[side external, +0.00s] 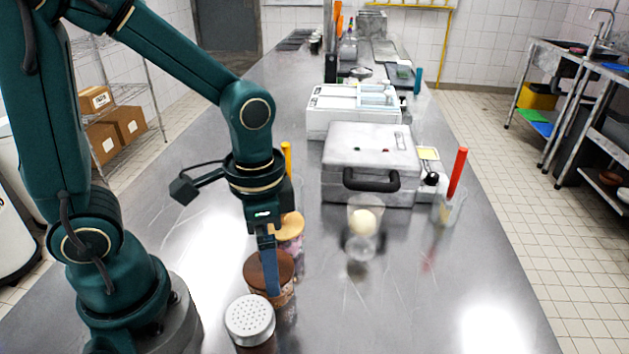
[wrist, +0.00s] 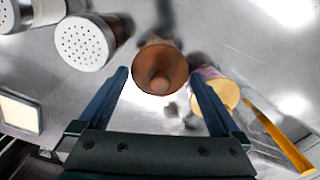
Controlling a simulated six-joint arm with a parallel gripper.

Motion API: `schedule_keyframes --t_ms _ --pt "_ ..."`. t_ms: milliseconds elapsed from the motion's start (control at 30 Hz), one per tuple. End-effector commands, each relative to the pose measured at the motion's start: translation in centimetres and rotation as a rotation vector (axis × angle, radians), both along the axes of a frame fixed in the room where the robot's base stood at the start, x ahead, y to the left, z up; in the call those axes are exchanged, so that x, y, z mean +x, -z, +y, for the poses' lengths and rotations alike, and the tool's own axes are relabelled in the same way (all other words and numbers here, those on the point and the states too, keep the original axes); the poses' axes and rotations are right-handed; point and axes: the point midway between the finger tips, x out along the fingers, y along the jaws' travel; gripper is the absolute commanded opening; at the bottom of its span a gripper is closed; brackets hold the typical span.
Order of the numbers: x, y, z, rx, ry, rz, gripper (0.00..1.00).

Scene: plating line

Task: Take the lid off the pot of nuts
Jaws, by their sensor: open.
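A pot with a dark brown wooden lid (side external: 256,262) stands on the steel counter; brownish contents show low through its side, partly hidden by my finger. In the wrist view its round lid (wrist: 150,62) with a central knob lies between my fingers. My gripper (side external: 270,285) points down at this pot, and in the wrist view my gripper (wrist: 159,75) is open, one finger each side of the lid. I cannot tell whether the fingers touch it. A second pot with a pale wooden lid (side external: 291,224) and pinkish contents stands just behind.
A shaker with a perforated metal top (side external: 250,316) stands close in front. A glass with a pale ball (side external: 362,222), a grey press with a black handle (side external: 370,160) and a glass holding a red-handled tool (side external: 457,175) stand farther right. The counter's right front is clear.

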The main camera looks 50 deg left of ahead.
Motion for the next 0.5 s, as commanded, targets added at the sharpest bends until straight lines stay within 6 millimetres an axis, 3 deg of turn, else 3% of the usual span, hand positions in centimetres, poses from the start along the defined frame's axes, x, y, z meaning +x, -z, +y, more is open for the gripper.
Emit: schedule_keyframes --t_ms 100,200,267,500 --pt "0.0 -0.01 0.0 0.0 0.0 0.0 0.96" --pt "0.0 -0.02 0.0 0.0 0.0 0.0 0.58" --pt "0.0 -0.02 0.0 0.0 0.0 0.0 0.38" --pt "0.01 -0.06 0.0 0.0 0.0 -0.001 0.37"
